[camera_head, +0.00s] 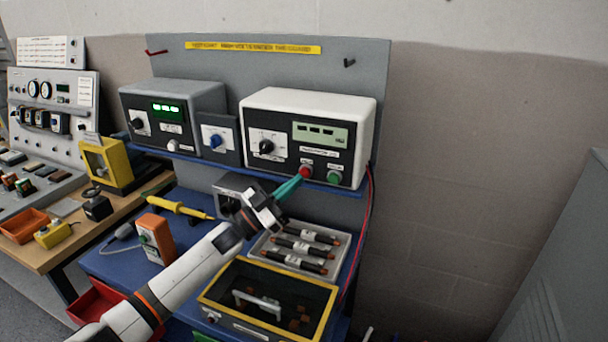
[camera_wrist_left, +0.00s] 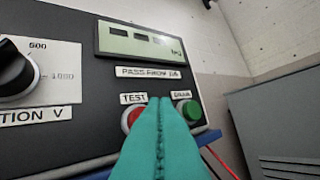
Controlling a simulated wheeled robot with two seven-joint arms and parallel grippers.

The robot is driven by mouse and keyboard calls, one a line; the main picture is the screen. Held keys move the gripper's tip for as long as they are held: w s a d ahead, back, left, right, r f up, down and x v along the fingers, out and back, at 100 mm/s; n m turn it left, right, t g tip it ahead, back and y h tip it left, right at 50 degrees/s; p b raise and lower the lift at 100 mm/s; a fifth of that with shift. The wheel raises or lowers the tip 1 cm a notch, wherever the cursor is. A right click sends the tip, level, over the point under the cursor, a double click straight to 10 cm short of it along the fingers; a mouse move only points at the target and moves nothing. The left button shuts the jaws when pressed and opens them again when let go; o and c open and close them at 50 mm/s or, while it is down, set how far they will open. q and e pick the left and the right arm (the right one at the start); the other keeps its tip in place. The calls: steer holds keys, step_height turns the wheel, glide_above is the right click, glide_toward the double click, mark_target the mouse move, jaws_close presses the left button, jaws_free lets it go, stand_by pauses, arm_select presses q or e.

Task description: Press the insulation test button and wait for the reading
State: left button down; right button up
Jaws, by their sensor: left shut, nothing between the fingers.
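The insulation tester (camera_head: 309,130) is a white box with a black front on the shelf. Its display (camera_head: 320,133) shows dark dashes, also seen in the left wrist view (camera_wrist_left: 140,41). A rotary knob (camera_head: 266,147) is at its left. The red test button (camera_head: 306,172) is beside a green button (camera_head: 334,177). My left gripper (camera_head: 299,177) is shut and empty, its teal fingertips at the red button. In the left wrist view the fingers (camera_wrist_left: 160,125) cover much of the red button (camera_wrist_left: 134,117); contact cannot be told. My right gripper is not in view.
A grey instrument (camera_head: 174,115) with a green display stands left on the shelf. Below are a tray (camera_head: 258,246) of dark cylinders, a yellow-rimmed box (camera_head: 205,298) and an orange device (camera_head: 157,238). A red cable (camera_head: 370,215) hangs at the right.

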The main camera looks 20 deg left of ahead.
arm_select(q)
steer(key=shift+w, duration=0.1)
stand_by(0.4)
steer(key=shift+w, duration=0.35)
steer(key=shift+w+b, duration=0.4)
steer(key=shift+b, duration=0.1)
stand_by(0.5)
steer(key=shift+s+p, duration=0.55)
steer(key=shift+s, duration=0.35)
steer(key=s+p, duration=0.3)
steer(key=s, duration=0.3)
steer(key=shift+d, duration=0.15)
